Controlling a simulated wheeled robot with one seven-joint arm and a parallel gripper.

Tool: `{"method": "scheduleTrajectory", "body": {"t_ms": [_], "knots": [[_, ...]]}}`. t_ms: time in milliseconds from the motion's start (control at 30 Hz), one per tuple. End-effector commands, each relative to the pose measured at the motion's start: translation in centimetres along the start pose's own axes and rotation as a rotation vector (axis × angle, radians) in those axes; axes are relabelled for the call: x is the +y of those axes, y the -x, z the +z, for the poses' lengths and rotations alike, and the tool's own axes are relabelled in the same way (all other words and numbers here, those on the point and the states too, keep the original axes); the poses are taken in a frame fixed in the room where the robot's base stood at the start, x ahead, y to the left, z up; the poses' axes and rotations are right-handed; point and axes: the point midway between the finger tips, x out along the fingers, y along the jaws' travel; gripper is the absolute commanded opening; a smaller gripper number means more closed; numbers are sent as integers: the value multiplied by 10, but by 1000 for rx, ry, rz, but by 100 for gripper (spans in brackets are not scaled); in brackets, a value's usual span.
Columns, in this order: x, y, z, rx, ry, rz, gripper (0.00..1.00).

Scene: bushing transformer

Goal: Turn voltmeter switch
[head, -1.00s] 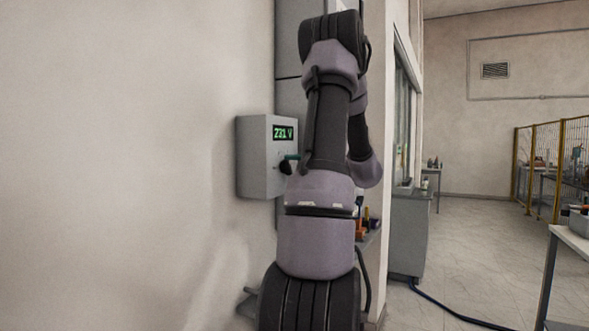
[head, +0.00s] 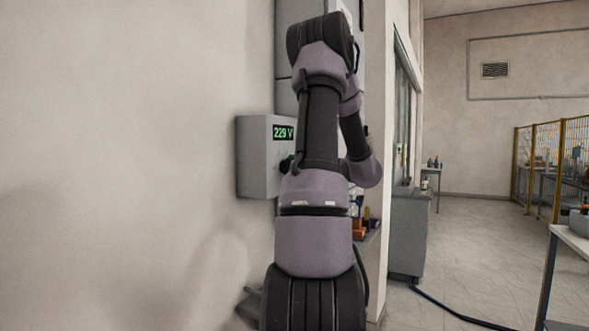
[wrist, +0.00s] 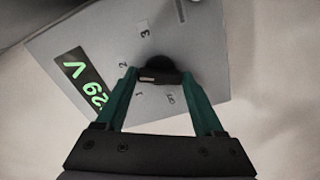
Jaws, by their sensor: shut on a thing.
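The voltmeter is a grey box (head: 254,158) on the wall left of my arm, its green display (head: 283,132) reading 229 V. In the wrist view the box face (wrist: 205,50) looks tilted, with the display (wrist: 88,80) at its left. The switch is a black round knob (wrist: 160,68) with a pale-marked bar, ringed by small printed marks such as 1, 2 and 3. My gripper (wrist: 159,77) has its teal fingers on both sides of the knob, shut on it. In the head view my arm mostly hides the knob and gripper.
A tall grey cabinet (head: 286,50) stands behind my arm. A pale wall fills the left. A grey cabinet (head: 409,235) stands right of the wall's end. The tiled floor (head: 475,265) at the right is mostly open, with a dark hose (head: 450,310) on it.

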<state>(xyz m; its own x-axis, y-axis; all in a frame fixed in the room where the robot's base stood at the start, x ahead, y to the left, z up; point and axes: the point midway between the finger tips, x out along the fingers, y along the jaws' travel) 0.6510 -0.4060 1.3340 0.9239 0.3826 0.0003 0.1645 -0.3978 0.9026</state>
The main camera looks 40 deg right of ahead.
Motion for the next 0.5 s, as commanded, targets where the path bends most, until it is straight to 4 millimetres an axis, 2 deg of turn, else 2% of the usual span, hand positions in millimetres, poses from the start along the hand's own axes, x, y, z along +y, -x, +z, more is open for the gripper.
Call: {"method": "scheduleTrajectory", "body": {"t_ms": [500], "knots": [[-1, 1, 1, -3, -80, -1, 14]]}}
